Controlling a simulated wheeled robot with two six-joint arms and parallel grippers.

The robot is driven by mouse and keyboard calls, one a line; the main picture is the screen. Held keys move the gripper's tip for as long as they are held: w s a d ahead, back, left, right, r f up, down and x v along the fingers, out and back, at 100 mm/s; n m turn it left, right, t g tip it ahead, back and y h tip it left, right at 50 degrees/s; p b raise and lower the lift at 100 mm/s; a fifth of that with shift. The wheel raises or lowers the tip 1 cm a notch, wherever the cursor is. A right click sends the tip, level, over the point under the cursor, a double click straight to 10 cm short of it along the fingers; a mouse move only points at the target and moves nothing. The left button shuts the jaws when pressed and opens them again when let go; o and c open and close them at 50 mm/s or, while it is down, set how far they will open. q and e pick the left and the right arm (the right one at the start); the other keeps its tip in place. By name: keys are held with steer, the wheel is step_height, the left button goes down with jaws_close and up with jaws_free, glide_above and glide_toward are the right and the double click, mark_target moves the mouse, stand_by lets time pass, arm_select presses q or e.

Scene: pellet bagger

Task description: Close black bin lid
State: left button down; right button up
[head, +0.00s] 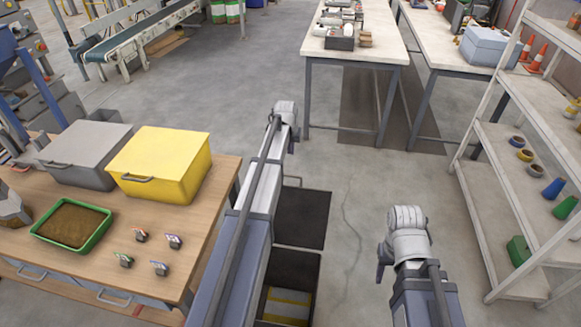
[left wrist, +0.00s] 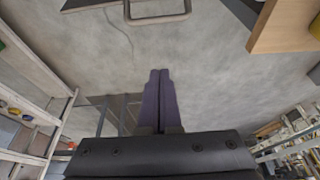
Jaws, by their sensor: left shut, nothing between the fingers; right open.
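The black bin (head: 293,262) stands on the floor to the right of the wooden table, partly behind my left arm. Its lid (head: 302,219) is swung open, away from the bin's mouth, with a bar handle at its far edge. The handle (left wrist: 158,16) shows at the top of the left wrist view, ahead of and apart from my fingertips. My left gripper (left wrist: 161,72) is shut and empty; in the head view the wrist mostly hides it. My right gripper (head: 382,264) is open at the right, clear of the bin, and mostly hidden by its wrist.
Yellow-striped contents (head: 287,304) lie in the bin. The wooden table (head: 190,240) holds a yellow box (head: 160,165), a grey box (head: 85,150) and a green tray (head: 102,229). White shelves (head: 505,215) stand at the right. The floor between bin and shelves is clear.

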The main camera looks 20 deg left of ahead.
arm_select(q)
step_height(320, 180, down, 10)
steer(key=b, duration=0.9)
steer(key=shift+s+d+r, duration=0.15)
steer(key=shift+s+r, duration=0.1)
steer(key=shift+s, duration=0.1)
steer(key=shift+s, duration=0.1)
